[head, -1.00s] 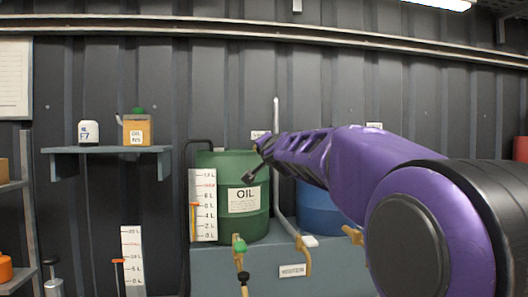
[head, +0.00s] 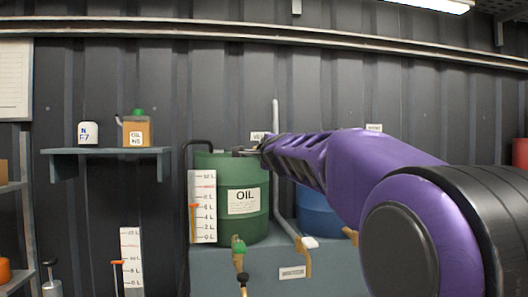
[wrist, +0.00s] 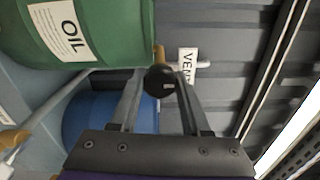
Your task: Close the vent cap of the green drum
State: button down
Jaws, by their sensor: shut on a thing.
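The green drum (head: 243,200), labelled OIL, stands on a grey-blue bench; it also fills the upper left of the wrist view (wrist: 110,25). My gripper (head: 247,152) is at the top right of the drum. In the wrist view my gripper (wrist: 160,80) has its two fingers on either side of a round black cap (wrist: 158,85) and is shut on it. A brass-coloured stem (wrist: 159,53) shows beside the cap. A VENT sign (wrist: 187,65) is behind it. The cap is too small and covered to make out in the head view.
A blue drum (head: 320,208) stands to the right, partly behind my arm. A pale pipe (head: 277,150) rises between the drums. A level scale (head: 203,205) and a black hose (head: 187,165) are at the green drum's left. A shelf (head: 107,151) holds containers.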

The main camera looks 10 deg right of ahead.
jog(key=shift+m, duration=0.3)
dwell(0.4)
jog(key=shift+c, duration=1.8)
grip_release()
jog(key=shift+s, duration=0.15)
